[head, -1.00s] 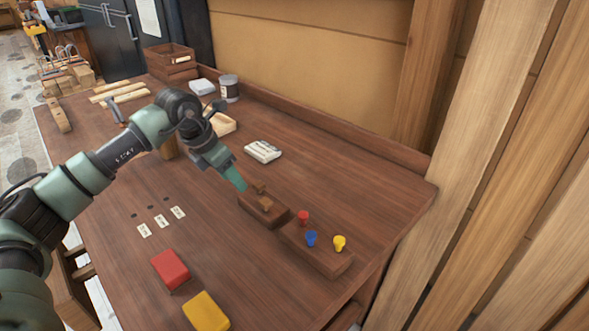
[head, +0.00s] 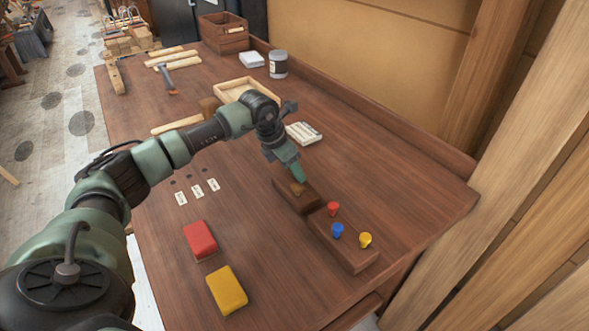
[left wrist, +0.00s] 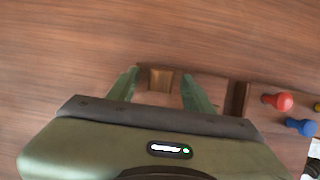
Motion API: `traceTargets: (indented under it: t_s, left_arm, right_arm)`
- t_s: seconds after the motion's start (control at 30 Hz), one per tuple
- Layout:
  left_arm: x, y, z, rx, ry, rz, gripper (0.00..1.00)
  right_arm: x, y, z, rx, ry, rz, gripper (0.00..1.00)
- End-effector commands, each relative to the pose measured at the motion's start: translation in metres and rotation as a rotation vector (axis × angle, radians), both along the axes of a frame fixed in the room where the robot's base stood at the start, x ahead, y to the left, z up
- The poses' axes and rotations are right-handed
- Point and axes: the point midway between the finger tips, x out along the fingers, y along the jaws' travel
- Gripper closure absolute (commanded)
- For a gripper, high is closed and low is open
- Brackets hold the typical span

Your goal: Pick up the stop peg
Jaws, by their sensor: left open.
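A dark wooden block (head: 308,205) lies on the bench, with a small tan wooden piece (head: 298,189) standing on it, which may be the stop peg; no label shows. In the left wrist view the tan piece (left wrist: 161,79) sits between the fingertips, with a gap to the right finger. My left gripper (head: 295,177) is open and points down at the block, partly covering the piece. Its fingers (left wrist: 160,80) show spread apart in the wrist view. To the right, a red peg (head: 333,208), a blue peg (head: 337,230) and a yellow peg (head: 365,239) stand in a wooden rack (head: 345,257). My right gripper is not in view.
A red block (head: 200,240) and a yellow block (head: 227,290) lie at the front. Three small cards (head: 197,191) lie beside dark holes. A white ribbed block (head: 303,133), a shallow tray (head: 262,87), a hammer (head: 172,80) and a can (head: 278,64) lie farther back.

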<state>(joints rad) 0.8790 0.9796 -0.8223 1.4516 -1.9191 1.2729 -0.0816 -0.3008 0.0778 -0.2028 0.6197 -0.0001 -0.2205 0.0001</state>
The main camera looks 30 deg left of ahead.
Motion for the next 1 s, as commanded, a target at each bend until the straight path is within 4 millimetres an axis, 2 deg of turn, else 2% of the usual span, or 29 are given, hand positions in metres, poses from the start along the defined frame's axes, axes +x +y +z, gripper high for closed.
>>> traceTargets:
  t_s: [0.13,0.17,0.33,0.77,0.87,1.0]
  left_arm:
    - [0.000,0.000,0.000,0.000,0.000,-0.001,0.49]
    - [0.000,0.000,0.000,0.000,0.000,-0.001,0.52]
    - [0.000,0.000,0.000,0.000,-0.001,-0.001,0.99]
    - [0.001,0.000,0.006,0.000,-0.004,-0.001,1.00]
    - [0.001,0.000,0.015,0.000,-0.003,-0.001,1.00]
    - [0.002,0.000,0.040,-0.001,-0.007,-0.001,1.00]
  right_arm:
    - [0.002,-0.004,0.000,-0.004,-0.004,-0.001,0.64]
    - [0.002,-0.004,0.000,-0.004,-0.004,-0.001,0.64]
    - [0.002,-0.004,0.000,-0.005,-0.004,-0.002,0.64]
    - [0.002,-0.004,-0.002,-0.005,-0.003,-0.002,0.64]
    - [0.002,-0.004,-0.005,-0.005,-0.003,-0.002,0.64]
    - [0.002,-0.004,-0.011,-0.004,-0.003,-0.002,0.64]
